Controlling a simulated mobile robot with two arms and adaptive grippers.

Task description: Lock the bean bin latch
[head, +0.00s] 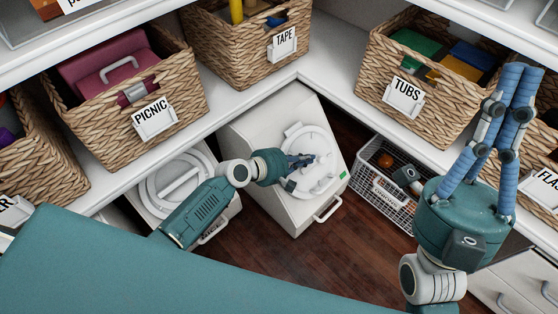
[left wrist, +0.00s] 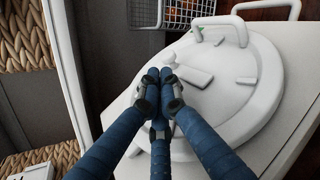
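A white bin (head: 252,128) with a round clamped lid (head: 322,178) stands under the corner of the shelves. No bean label is readable on it. The lid (left wrist: 255,85) fills the right of the left wrist view, with a raised handle and small raised pieces, one (left wrist: 168,55) just beyond my fingertips. I cannot tell which piece is the latch. My left gripper (head: 308,160) is over the lid's left part, fingers drawn together, with nothing seen between them; it also shows in the left wrist view (left wrist: 159,76). Contact is unclear. My right gripper (head: 522,70) points up, fingertips together and empty.
A second white lidded bin (head: 150,190) stands to the left, partly behind my left arm. A wire basket (head: 375,198) stands right of the middle bin. Wicker baskets labelled PICNIC (head: 185,85), TAPE (head: 225,55) and TUBS (head: 378,75) line the shelf above. Dark wooden floor (head: 270,250) lies in front.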

